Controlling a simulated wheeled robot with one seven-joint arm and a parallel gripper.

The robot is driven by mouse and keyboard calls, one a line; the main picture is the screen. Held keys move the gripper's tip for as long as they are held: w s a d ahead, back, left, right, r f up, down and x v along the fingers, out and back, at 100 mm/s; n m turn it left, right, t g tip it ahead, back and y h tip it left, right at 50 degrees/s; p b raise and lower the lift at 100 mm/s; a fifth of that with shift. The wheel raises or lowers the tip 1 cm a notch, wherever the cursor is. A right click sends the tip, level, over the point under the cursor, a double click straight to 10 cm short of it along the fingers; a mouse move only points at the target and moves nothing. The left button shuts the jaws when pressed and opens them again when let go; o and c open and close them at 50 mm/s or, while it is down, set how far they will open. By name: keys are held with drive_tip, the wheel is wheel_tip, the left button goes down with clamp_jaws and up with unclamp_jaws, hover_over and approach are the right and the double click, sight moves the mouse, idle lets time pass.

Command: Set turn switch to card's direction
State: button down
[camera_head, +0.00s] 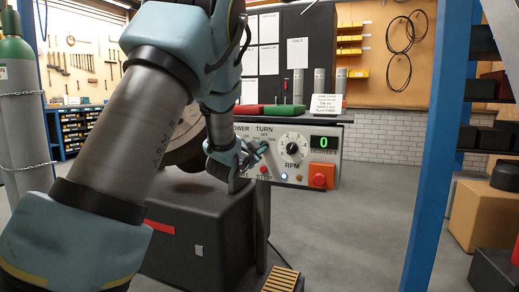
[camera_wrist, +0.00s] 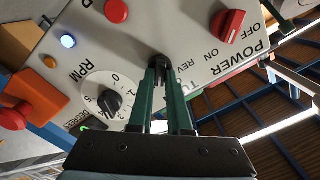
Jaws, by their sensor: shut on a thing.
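The turn switch is a black knob on the light grey control panel (camera_head: 296,177). In the wrist view the turn switch (camera_wrist: 158,60) sits between the tips of my green fingers. My gripper (camera_wrist: 160,70) is shut on it; the fingers hide part of the knob and of its labels, so its setting cannot be read. In the head view my gripper (camera_head: 262,149) reaches the panel just below the word TURN. A white card (camera_head: 325,104) stands on the ledge above the panel; its print is too small to read.
Beside the turn switch are a red power knob (camera_wrist: 228,22), the RPM dial (camera_wrist: 108,101) and a red stop button (camera_wrist: 116,10). An orange box with a red button (camera_head: 321,175) is at the panel's right. The display (camera_head: 323,142) reads 0. Open floor lies right of the panel.

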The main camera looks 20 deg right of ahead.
drive_tip(key=c, duration=0.9)
unclamp_jaws()
drive_tip(key=shift+o, duration=0.2)
drive_tip(key=v, duration=1)
drive_tip(key=shift+s+a, duration=0.25)
drive_tip(key=shift+s, duration=0.05)
